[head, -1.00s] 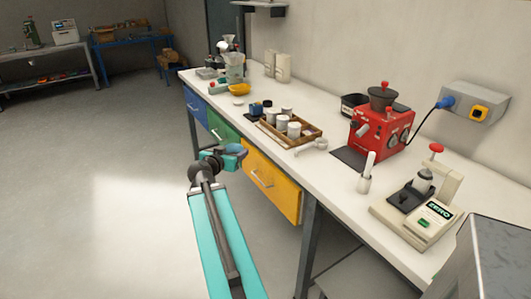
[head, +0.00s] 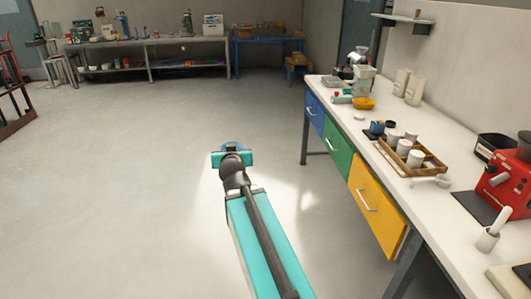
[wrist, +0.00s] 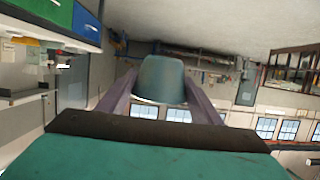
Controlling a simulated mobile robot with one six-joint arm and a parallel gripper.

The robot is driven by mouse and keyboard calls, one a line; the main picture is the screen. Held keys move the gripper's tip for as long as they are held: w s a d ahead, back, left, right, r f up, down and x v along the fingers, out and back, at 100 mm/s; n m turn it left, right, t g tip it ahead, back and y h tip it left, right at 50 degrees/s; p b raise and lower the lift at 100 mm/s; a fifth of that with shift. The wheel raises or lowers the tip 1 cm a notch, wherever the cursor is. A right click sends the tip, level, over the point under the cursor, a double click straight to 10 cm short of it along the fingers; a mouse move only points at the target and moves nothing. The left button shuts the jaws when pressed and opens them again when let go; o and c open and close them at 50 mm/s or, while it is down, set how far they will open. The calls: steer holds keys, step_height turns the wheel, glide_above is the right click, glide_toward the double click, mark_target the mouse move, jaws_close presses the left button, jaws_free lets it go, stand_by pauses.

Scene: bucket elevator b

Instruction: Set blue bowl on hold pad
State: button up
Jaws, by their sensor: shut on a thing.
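My gripper (head: 232,157) is held out over open floor, left of the bench. In the wrist view, its two fingers are closed on the blue bowl (wrist: 162,78), which sits between them. In the head view, only a blue sliver of the bowl (head: 232,146) shows past the gripper; the rest is hidden behind it. I cannot pick out a hold pad in either view.
The white bench (head: 367,149) with blue, green and yellow drawers runs along the right. It carries a yellow bowl (head: 364,103), a wooden tray (head: 392,159) of white jars and a red machine (head: 504,187). A grey workbench (head: 150,43) and blue table (head: 268,40) stand far back. The middle floor is clear.

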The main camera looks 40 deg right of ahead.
steer(key=w+a+r+n+y, duration=0.1)
steer(key=a+r+n+y, duration=0.1)
steer(key=a, duration=0.6)
steer(key=w+a+r+n+t+y, duration=0.1)
steer(key=w+a+y, duration=0.1)
steer(key=a, duration=0.6)
steer(key=w+a+r+n+y, duration=0.2)
steer(key=a, duration=0.6)
steer(key=shift+a+r+n+t+y, duration=0.3)
steer(key=shift+a+t+y, duration=0.1)
steer(key=shift+d, duration=0.15)
